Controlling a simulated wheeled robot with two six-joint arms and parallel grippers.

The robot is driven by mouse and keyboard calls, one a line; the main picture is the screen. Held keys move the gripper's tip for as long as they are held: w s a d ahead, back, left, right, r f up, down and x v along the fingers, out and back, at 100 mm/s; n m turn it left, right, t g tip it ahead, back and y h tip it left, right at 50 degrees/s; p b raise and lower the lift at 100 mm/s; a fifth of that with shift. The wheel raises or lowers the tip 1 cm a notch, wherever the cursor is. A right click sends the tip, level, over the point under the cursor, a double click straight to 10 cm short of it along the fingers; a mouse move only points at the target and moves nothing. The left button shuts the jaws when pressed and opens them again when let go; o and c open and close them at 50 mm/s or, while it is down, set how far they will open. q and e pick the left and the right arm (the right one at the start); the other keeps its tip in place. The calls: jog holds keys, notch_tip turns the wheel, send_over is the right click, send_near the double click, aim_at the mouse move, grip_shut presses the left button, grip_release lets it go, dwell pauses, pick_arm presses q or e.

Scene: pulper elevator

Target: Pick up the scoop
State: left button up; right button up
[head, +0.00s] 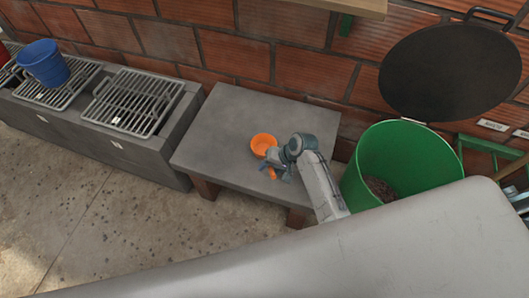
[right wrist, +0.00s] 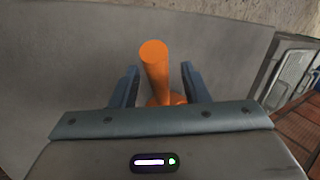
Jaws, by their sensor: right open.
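The orange scoop (head: 263,144) lies on the grey table (head: 222,122), with its round bowl toward the middle and its handle toward the front edge. My right gripper (head: 277,170) is over the handle. In the right wrist view the scoop's handle (right wrist: 154,66) shows between the two open fingers of my right gripper (right wrist: 158,88), with space on both sides. The bowl is mostly hidden behind the gripper body in that view. I cannot tell how far above the table the fingertips are. My left gripper is not in view.
A green bin (head: 400,160) with dark contents stands right of the table, near my right arm. Left of the table is a low grey counter with metal grates (head: 133,101) and a blue bucket (head: 43,63). A brick wall (head: 235,50) is behind. The table's left part is clear.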

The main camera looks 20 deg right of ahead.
grip_shut()
jog(key=shift+r, duration=0.1)
